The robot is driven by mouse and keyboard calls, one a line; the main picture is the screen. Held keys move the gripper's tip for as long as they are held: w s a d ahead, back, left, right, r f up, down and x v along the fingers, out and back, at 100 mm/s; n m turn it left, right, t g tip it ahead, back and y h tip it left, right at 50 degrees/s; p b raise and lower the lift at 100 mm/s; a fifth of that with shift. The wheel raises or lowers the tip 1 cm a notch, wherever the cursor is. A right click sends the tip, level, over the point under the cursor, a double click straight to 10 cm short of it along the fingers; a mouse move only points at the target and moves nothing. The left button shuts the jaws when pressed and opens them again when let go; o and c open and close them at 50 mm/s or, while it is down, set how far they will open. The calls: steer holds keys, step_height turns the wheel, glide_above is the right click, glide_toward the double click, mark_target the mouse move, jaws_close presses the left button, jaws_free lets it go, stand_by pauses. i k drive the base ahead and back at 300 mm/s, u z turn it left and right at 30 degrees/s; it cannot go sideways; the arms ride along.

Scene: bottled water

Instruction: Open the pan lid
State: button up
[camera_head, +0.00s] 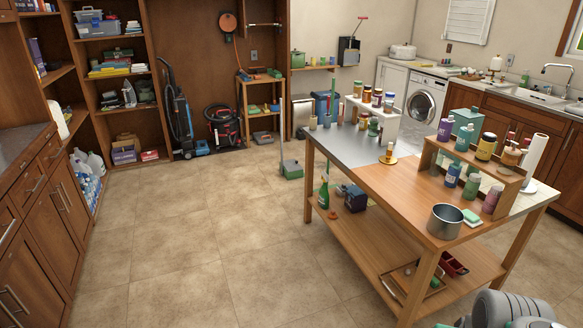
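A silver metal pan (445,222) stands upright on the front corner of the wooden work table (375,195). Its top looks open and I see no lid on it. A white lidded pot or cooker (403,51) sits on the far counter by the back wall. A green pot-like container (298,59) stands on a back shelf; I cannot tell whether it has a lid. Grey rounded parts at the lower right edge look like my own arm, near the table's front right. My gripper's fingers do not show.
A wooden rack (470,160) with several bottles and jars stands behind the pan. A green soap bar (471,215) lies beside it. The lower shelf holds a tray and a red box (453,265). The tiled floor (210,225) left of the table is clear. Wooden cabinets (40,225) line the left.

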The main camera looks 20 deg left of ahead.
mark_target(290, 165)
steer(key=z, duration=1.25)
steer(key=i, duration=6.7)
steer(key=u, duration=2.9)
steer(key=i, duration=3.55)
